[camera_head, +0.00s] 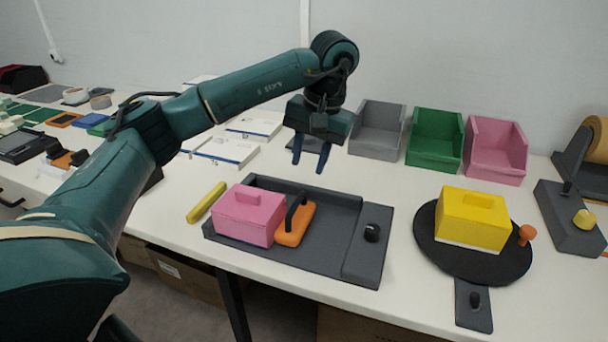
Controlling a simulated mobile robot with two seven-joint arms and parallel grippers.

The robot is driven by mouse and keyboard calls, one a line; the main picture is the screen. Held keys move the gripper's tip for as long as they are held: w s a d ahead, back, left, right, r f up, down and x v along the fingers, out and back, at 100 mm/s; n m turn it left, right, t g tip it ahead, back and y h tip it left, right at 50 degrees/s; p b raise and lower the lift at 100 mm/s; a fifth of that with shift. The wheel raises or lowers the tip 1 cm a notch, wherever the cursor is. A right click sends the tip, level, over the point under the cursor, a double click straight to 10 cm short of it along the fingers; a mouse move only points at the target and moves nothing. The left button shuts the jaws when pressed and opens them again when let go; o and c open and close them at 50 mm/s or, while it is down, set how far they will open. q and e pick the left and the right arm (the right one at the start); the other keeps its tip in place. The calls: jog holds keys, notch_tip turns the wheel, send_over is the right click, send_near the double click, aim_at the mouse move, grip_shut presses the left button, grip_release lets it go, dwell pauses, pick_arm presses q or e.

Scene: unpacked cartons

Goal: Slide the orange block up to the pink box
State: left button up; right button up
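The pink box (247,217) sits at the left end of a dark grey tray-like fixture (335,207) on the white table. The orange block (297,230), with a black curved handle (295,209) on it, stands right beside the pink box, on its right. They look touching or nearly so; I cannot tell if a thin gap remains. My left gripper (311,158) hangs above and behind the fixture, fingers down, apart and empty, clear of the orange block. My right gripper is not in view.
A black knob (371,232) is on the fixture's right part. A yellow bar (206,202) lies left of it. A yellow box (471,218) stands on a black round plate (428,241) at right. Grey, green and pink bins (497,151) line the back. White table shows between them.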

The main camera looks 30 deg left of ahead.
pick_arm(q)
jog(key=r, duration=0.2)
jog(key=r+p, duration=0.1)
jog(key=r, duration=0.1)
jog(key=shift+w+d, duration=0.1)
jog(key=shift+d, duration=0.25)
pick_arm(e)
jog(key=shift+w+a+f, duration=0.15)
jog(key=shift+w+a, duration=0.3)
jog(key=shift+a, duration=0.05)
